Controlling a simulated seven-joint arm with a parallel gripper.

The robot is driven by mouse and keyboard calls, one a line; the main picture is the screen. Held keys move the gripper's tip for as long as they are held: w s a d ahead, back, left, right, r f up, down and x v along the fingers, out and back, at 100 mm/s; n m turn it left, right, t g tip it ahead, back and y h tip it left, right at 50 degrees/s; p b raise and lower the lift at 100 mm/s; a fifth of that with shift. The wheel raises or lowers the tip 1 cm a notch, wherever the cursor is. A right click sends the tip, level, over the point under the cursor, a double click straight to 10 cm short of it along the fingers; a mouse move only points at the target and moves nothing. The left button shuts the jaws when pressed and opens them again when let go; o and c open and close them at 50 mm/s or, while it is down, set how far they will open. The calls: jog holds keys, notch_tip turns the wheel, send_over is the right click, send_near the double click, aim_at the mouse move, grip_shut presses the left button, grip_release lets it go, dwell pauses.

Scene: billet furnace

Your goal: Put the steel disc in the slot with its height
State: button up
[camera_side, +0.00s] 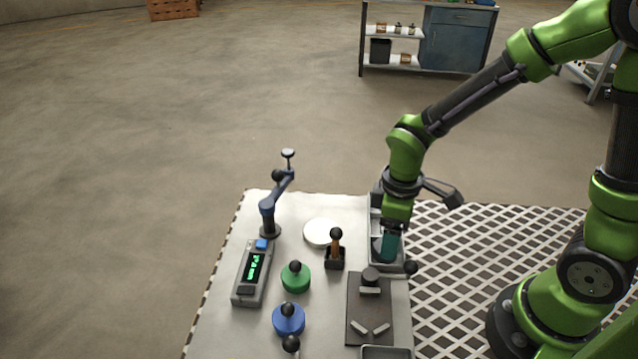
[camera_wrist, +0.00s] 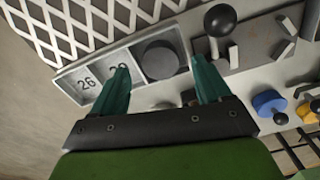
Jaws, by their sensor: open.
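A dark grey steel disc (camera_wrist: 160,60) lies in the right-hand compartment of a light metal slot tray (camera_wrist: 72,76) in the wrist view. The two compartments to its left are empty and show the numbers 26 and what looks like 29. The tray also shows in the side view (camera_side: 376,208), partly hidden by my arm. My gripper (camera_wrist: 160,66) is open above the tray, its teal fingers on either side of the disc in the picture and not closed on it. A gauge (camera_side: 252,272) with green digits stands at the left.
A black-ball lever (camera_side: 411,268) stands close beside my gripper. A dark plate (camera_side: 369,312) with light blocks lies nearer.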

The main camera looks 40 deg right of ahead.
jog(key=s+d+r+m+t, duration=0.1)
jog(key=r+m+t, duration=0.1)
jog(key=r, duration=0.4)
jog(key=s+d+r+m+t+y, duration=0.1)
jog(key=s+r+m+t, duration=0.1)
jog(key=r+m, duration=0.3)
jog(key=s+d+r+m+t+y, duration=0.1)
jog(key=s+r+m+t, duration=0.1)
jog(key=r, duration=0.5)
jog(key=shift+s+d+r+m+t, duration=0.15)
jog(key=shift+d+r+m+t, duration=0.2)
jog(key=shift+m+t, duration=0.45)
